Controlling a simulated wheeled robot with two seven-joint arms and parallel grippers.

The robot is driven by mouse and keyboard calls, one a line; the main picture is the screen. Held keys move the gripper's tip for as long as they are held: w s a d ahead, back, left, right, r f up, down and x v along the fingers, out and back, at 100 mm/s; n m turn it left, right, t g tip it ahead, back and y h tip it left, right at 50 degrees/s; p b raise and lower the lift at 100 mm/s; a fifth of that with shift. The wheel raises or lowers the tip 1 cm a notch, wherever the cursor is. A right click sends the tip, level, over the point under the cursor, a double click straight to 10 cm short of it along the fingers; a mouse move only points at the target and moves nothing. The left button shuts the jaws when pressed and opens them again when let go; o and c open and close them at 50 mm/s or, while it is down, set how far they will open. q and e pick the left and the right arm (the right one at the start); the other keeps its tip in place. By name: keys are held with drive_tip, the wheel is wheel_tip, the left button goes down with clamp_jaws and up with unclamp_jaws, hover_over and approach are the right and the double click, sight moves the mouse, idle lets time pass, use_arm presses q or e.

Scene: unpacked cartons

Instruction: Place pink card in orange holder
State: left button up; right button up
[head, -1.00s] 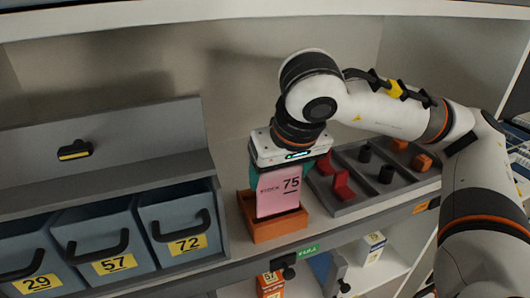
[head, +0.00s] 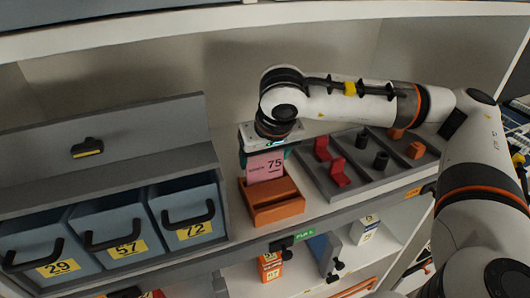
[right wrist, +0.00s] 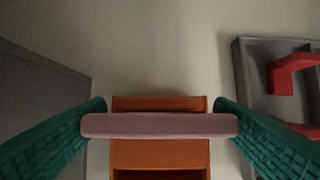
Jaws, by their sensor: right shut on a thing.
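The pink card (head: 265,168), marked 75, is upright in my right gripper (head: 264,152), which is shut on its upper part. In the right wrist view the card (right wrist: 160,125) shows edge-on between the green fingers. The orange holder (head: 277,214) stands on the shelf. In the head view the card is at the holder's back end, with its lower edge near the rear rim; I cannot tell whether they touch. The holder's open top shows in front of the card. In the right wrist view the holder (right wrist: 160,155) lies below the card. My left gripper is not in view.
A grey tray (head: 352,197) with red, black and orange pieces stands right of the holder. Blue-grey bins (head: 120,222) numbered 29, 57 and 72 sit in a grey rack on the left.

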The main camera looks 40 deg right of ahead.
drive_tip(key=shift+f, duration=0.2)
drive_tip(key=o, duration=1)
drive_tip(key=shift+r, duration=0.1)
drive_tip(key=shift+r, duration=0.3)
drive_tip(key=s+a+r+b, duration=0.1)
drive_tip(key=s+b, duration=0.1)
drive_tip(key=s, duration=0.2)
drive_tip(key=s+a+r+b, duration=0.1)
drive_tip(key=s+r+b, duration=0.1)
drive_tip(key=s, duration=0.3)
drive_tip(key=s+a+r+b, duration=0.1)
drive_tip(key=s+b, duration=0.1)
drive_tip(key=s, duration=0.2)
drive_tip(key=shift+s+a+r, duration=0.15)
drive_tip(key=shift+s, duration=0.1)
